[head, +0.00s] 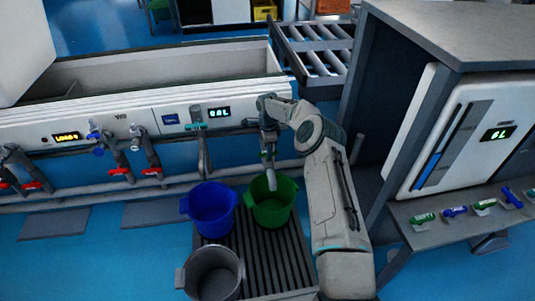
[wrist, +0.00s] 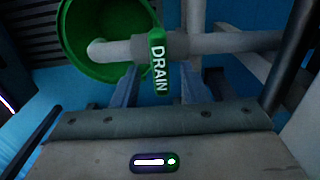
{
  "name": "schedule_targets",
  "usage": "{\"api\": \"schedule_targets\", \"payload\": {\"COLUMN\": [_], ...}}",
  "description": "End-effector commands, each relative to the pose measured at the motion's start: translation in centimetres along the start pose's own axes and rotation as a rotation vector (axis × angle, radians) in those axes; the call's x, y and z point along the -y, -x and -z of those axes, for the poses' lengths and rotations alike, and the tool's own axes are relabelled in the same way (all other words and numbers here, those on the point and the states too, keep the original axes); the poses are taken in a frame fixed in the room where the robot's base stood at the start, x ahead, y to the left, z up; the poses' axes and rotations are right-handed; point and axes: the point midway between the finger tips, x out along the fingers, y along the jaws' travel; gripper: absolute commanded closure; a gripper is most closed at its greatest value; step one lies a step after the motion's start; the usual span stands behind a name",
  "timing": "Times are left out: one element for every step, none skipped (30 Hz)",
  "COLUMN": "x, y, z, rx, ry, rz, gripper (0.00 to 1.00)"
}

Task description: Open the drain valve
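The drain valve shows in the wrist view as a green handle (wrist: 158,68) with white "DRAIN" lettering, set on a grey pipe (wrist: 230,42). The pipe's pale curved outlet (wrist: 105,50) hangs over the green bucket (wrist: 75,25). My gripper (wrist: 160,88) is open, with one finger on each side of the handle's lower part. A gap shows between the handle and each finger. In the head view my gripper (head: 267,140) is in front of the trough, above the green bucket (head: 272,212). The valve handle cannot be made out there.
A blue bucket (head: 210,208) and a grey bucket (head: 213,272) stand beside the green one on a dark slatted grate (head: 262,262). Red-handled valves (head: 120,171) are at the left. A grey cabinet (head: 450,35) stands close on the right of my arm.

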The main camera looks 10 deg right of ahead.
Motion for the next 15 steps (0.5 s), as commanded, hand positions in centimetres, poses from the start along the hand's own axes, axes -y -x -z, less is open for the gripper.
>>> {"api": "schedule_targets", "payload": {"x": [-0.01, 0.0, 0.0, 0.01, 0.02, 0.03, 0.03, 0.03, 0.03, 0.03, 0.02, 0.02, 0.02, 0.02, 0.01], "y": [-0.8, -1.05, -1.3, -1.43, -1.52, -1.61, -1.65, -1.67, -1.67, -1.67, -1.66, -1.65, -1.65, -1.65, -1.65], "z": [-0.04, -0.04, -0.02, -0.01, 0.0, 0.0, -0.01, -0.01, -0.01, -0.02, -0.02, -0.02, -0.02, -0.02, -0.03], "rx": [0.002, 0.002, 0.001, 0.001, 0.0, 0.0, 0.0, 0.0, 0.0, 0.0, 0.0, 0.0, 0.0, 0.0, 0.0], "ry": [-0.001, -0.001, 0.0, 0.0, 0.0, 0.0, 0.0, 0.0, 0.0, 0.0, 0.0, 0.0, 0.001, 0.001, 0.001], "rz": [0.0, 0.0, 0.0, 0.0, 0.001, 0.001, 0.001, 0.001, 0.001, 0.001, 0.001, 0.001, 0.001, 0.001, 0.001], "gripper": [0.6, 0.6, 0.6, 0.6, 0.6, 0.6, 0.6, 0.6, 0.6, 0.6, 0.6, 0.6, 0.6, 0.6, 0.66]}}
